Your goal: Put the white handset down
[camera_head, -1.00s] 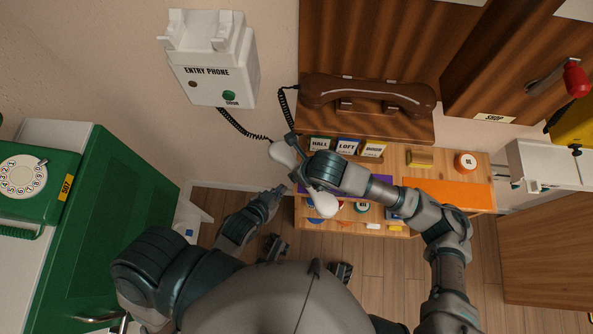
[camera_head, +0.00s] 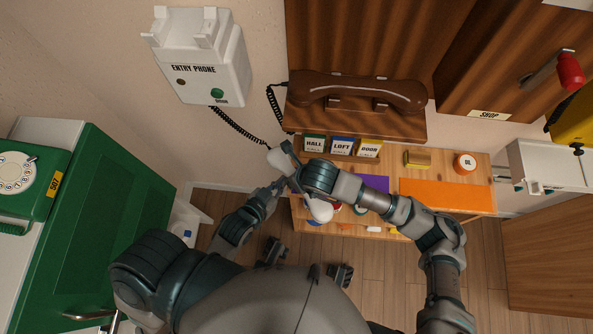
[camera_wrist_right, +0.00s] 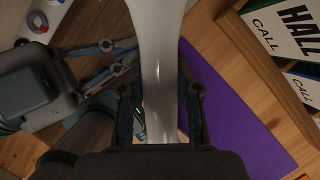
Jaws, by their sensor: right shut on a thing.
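The white handset (camera_head: 319,210) is held in the air, tilted, in front of the low wooden desk; its other rounded end shows at upper left. My right gripper (camera_wrist_right: 160,92) is shut on its middle, one finger on each side of the grip in the wrist view. My left gripper (camera_head: 279,187) is close beside the handset, on its left. In the wrist view its two fingers (camera_wrist_right: 123,58) look spread, with their tips near the handset's left edge. The white entry phone (camera_head: 205,85) is on the wall, its top cradle (camera_head: 185,28) empty; a coiled black cord (camera_head: 238,128) runs towards the handset.
A brown handset (camera_head: 355,90) lies on a wooden wall phone. HALL, LOFT and DOOR cards (camera_head: 342,147) stand on the desk, with a purple mat (camera_head: 374,182) and orange mat (camera_head: 445,195). A green dial phone (camera_head: 25,185) is at far left.

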